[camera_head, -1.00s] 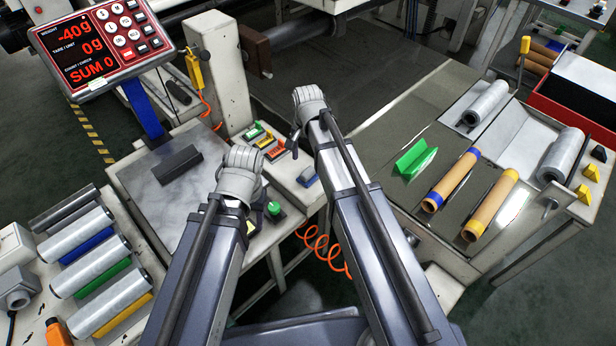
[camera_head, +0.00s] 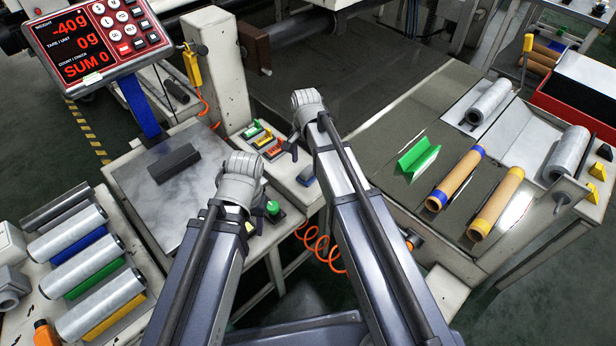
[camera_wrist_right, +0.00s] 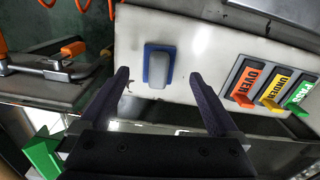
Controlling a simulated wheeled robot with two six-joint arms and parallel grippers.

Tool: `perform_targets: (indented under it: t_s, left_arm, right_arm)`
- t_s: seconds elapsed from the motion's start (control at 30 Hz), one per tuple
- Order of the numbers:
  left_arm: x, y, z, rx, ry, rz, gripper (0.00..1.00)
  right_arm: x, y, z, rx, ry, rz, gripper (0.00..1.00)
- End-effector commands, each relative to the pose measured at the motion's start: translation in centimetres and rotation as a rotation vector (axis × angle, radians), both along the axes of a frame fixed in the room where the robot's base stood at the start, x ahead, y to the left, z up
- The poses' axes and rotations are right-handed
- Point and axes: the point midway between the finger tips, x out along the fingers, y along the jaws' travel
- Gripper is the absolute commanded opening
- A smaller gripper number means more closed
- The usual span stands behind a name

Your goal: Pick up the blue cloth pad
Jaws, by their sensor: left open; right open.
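A small blue pad (camera_head: 307,176) with a grey raised top lies on the pale machine ledge in the head view. In the right wrist view the blue pad (camera_wrist_right: 149,67) lies flat, beyond the fingertips and between them. My right gripper (camera_wrist_right: 159,78) is open and empty, apart from the pad. In the head view my right wrist (camera_head: 308,103) is beyond and above the pad, and its fingers are mostly hidden.
Label switches (camera_head: 262,138) sit on the same ledge, left of the pad in the head view. A green button (camera_head: 273,207) and coiled orange cable (camera_head: 325,250) are near. A green V-shaped block (camera_head: 417,160) and cardboard tubes (camera_head: 455,178) lie on the right table.

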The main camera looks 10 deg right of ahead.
Motion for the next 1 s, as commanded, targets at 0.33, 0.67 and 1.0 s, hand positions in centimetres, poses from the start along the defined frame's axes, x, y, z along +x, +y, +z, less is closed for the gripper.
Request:
perform_targets:
  t_s: [0.33, 0.67, 1.0]
  left_arm:
    - [0.0, 0.0, -4.5, 0.001, 0.0, 0.0, 0.5]
    - [0.0, 0.0, -4.4, 0.001, 0.0, 0.0, 0.5]
    - [0.0, 0.0, -4.4, 0.001, 0.0, 0.0, 0.5]
  right_arm:
    - [0.3, -0.6, -4.5, 0.0, 0.0, 0.001, 0.97]
    - [0.3, -0.6, -4.4, 0.0, 0.0, 0.001, 0.93]
    - [0.3, -0.6, -4.4, 0.0, 0.0, 0.0, 0.55]
